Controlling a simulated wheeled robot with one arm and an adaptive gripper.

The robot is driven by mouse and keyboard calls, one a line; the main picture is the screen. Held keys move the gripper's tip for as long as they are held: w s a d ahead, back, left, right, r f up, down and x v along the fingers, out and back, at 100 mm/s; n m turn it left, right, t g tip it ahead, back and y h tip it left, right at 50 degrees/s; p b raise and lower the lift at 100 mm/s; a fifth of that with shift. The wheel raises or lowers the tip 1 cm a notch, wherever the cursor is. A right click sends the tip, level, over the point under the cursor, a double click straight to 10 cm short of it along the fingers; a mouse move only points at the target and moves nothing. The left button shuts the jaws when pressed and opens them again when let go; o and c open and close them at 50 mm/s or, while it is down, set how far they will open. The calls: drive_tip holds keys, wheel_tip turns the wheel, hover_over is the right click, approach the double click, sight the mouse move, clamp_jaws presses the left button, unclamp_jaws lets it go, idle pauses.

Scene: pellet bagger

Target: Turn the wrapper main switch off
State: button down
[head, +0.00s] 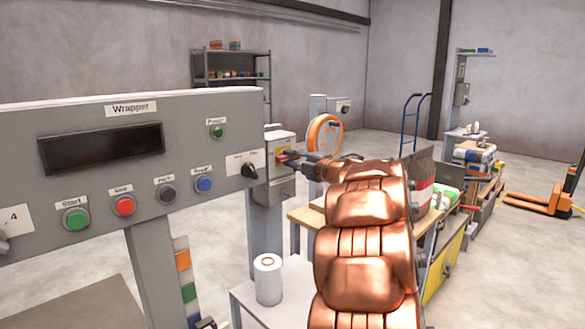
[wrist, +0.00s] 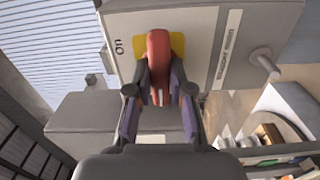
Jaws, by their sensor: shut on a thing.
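The wrapper main switch is a red handle (wrist: 159,62) on a yellow plate (wrist: 178,44), on the face of a grey box (wrist: 200,20). An "On" label (wrist: 118,46) sits left of the handle in the wrist view. I cannot tell the handle's exact turn; the fingers partly hide it.
The Wrapper panel (head: 100,180) has several buttons and a black selector knob (head: 249,170). A white roll (head: 268,279) stands on a low table (head: 243,292) below. A wooden bench (head: 306,217) is behind my arm.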

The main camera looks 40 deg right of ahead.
drive_tip(key=shift+n, duration=0.3)
drive_tip(key=c, duration=1)
unclamp_jaws()
drive_tip(key=shift+a, duration=0.1)
drive_tip(key=shift+c, duration=0.2)
drive_tip(key=shift+s, duration=0.55)
drive_tip(key=s, duration=1)
drive_tip(key=shift+s, duration=0.4)
drive_tip(key=shift+a, duration=0.1)
